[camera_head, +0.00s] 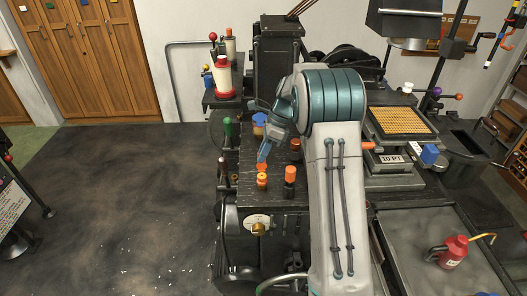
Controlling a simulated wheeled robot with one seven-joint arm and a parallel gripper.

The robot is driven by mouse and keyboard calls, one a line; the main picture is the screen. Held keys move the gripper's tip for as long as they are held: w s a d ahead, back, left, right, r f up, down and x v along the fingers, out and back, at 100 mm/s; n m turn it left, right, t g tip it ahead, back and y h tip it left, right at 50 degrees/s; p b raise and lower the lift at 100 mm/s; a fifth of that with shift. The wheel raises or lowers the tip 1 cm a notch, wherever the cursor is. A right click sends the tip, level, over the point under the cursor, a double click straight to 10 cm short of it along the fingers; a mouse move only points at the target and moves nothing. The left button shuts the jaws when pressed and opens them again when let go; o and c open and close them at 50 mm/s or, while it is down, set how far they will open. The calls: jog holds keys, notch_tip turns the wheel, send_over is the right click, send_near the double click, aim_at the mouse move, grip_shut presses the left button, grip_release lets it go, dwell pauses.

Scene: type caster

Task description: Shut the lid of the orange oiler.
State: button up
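A small orange oiler (262,181) stands on the dark bench top, left of the middle in the head view. An orange piece, apparently its raised lid (262,167), shows just above it. My gripper (263,159) points down from my teal and white arm, with its tip right at or just behind that orange piece. Whether it touches the lid cannot be told. The fingers overlap in this view, so their opening is unclear.
A dark bottle with an orange top (290,176) stands close to the right of the oiler. A dark red-topped item (295,146) and a blue-topped jar (260,121) stand behind. A green knob (228,127) is at left. A red can (454,250) sits in the right tray.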

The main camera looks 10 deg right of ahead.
grip_shut()
